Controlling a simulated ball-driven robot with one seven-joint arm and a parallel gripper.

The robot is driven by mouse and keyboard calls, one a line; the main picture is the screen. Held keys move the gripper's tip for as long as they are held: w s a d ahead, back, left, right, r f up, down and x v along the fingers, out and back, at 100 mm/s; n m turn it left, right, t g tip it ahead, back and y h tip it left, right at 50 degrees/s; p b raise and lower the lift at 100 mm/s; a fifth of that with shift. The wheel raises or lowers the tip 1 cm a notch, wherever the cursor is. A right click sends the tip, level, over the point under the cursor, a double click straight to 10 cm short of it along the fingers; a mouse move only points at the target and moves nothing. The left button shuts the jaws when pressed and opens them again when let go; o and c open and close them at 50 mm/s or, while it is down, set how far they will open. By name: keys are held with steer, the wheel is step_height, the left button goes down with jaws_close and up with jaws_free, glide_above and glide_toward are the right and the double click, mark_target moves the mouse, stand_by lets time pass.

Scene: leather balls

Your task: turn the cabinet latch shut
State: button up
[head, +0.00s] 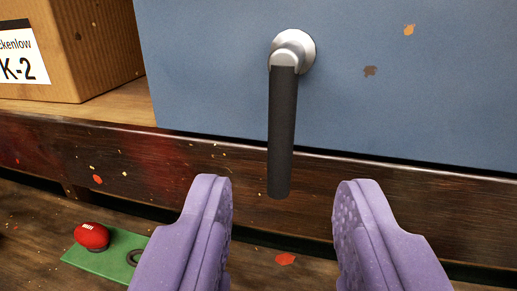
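The cabinet latch (282,130) is a lever with a silver round base and a dark grey grip. It is mounted on the blue cabinet door (220,80) and its grip hangs straight down, past the door's lower edge. My gripper (284,195) shows as two purple padded fingers in the lower part of the view. The fingers are spread wide, one left and one right of the latch's lower end, with nothing held between them. I cannot tell from this view how far the fingertips are from the latch in depth.
A cardboard box (100,45) with a label stands on a wooden shelf (130,103) at left. Below the dark wooden edge, a red ball (91,236) sits on a green mat (95,262) on the floor. Small coloured flakes are scattered about.

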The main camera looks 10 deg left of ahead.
mark_target(280, 151)
steer(key=w, duration=0.4)
steer(key=shift+w+a+p, duration=0.15)
steer(key=shift+a+p, duration=0.15)
steer(key=shift+a, duration=0.1)
steer(key=shift+c, duration=0.5)
jaws_close()
